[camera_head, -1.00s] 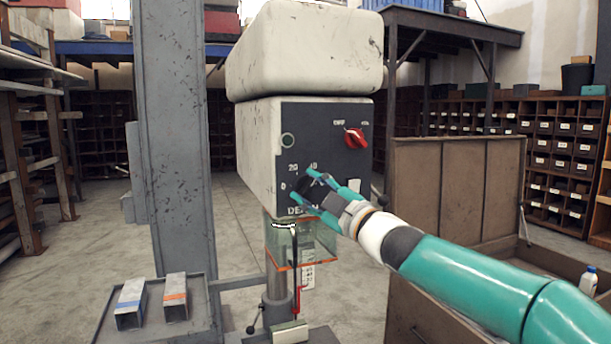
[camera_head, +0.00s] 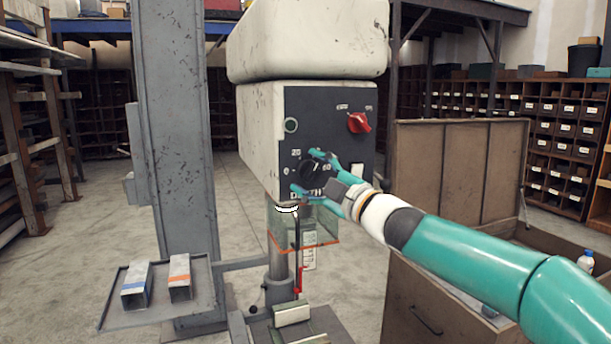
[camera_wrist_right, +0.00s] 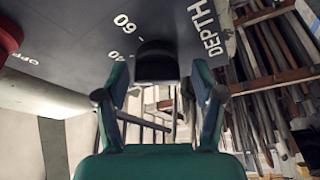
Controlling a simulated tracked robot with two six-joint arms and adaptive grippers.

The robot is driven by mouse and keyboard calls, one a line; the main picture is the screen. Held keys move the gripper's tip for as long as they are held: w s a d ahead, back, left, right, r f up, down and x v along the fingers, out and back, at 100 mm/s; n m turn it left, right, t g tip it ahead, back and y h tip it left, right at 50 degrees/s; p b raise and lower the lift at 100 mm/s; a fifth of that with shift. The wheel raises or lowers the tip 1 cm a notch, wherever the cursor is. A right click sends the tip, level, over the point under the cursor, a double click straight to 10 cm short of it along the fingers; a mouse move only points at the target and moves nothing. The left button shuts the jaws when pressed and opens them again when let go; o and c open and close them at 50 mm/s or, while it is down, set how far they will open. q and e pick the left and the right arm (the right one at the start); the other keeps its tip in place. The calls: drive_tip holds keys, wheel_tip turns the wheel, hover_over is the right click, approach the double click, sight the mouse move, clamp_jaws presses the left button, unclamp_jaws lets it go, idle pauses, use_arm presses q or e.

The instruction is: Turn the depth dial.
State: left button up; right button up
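The depth dial (camera_head: 309,172) is a black knob low on the dark panel of the white machine head, above the DEPTH label. It also shows in the wrist view (camera_wrist_right: 155,62), with 40 and 60 printed nearby. My right gripper (camera_head: 304,173) is in front of the panel, its teal fingers spread above and below the dial. In the wrist view, gaps show between the knob and both fingers. I cannot tell where the dial points. Part of the scale and label is hidden by the fingers. My left gripper is not in view.
A clear guard (camera_head: 318,228) hangs below. A grey column (camera_head: 178,130) and a tray (camera_head: 205,300) with two metal tubes stand left. A brown cabinet (camera_head: 460,180) stands right.

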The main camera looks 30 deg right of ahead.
drive_tip(key=shift+s+d, duration=0.1)
drive_tip(key=v, duration=1.2)
drive_tip(key=shift+f, duration=0.1)
